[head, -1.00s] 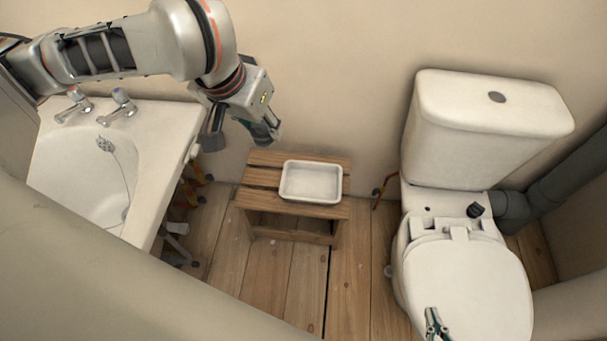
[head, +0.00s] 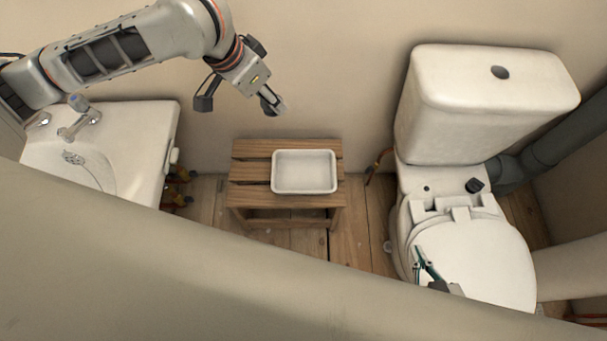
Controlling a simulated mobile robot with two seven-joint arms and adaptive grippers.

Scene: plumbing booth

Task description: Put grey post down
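I cannot make out a grey post for certain. A small dark grey knob (head: 475,185) stands at the back of the toilet bowl, right of an empty-looking hole. My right gripper (head: 424,264) is over the left front of the white toilet lid (head: 482,250). Its slim green-edged fingers lie close together; whether anything is between them is too small to tell. My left gripper (head: 271,104) is in the air by the wall, above the back of the wooden stool (head: 250,173). It is seen side-on, and nothing shows hanging from it.
A white tray (head: 304,190) lies on the stool and looks empty. A white sink (head: 140,150) with taps is at the left. The toilet cistern (head: 480,110) and a thick grey pipe (head: 560,145) are at the right. A broad beige shape hides the foreground.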

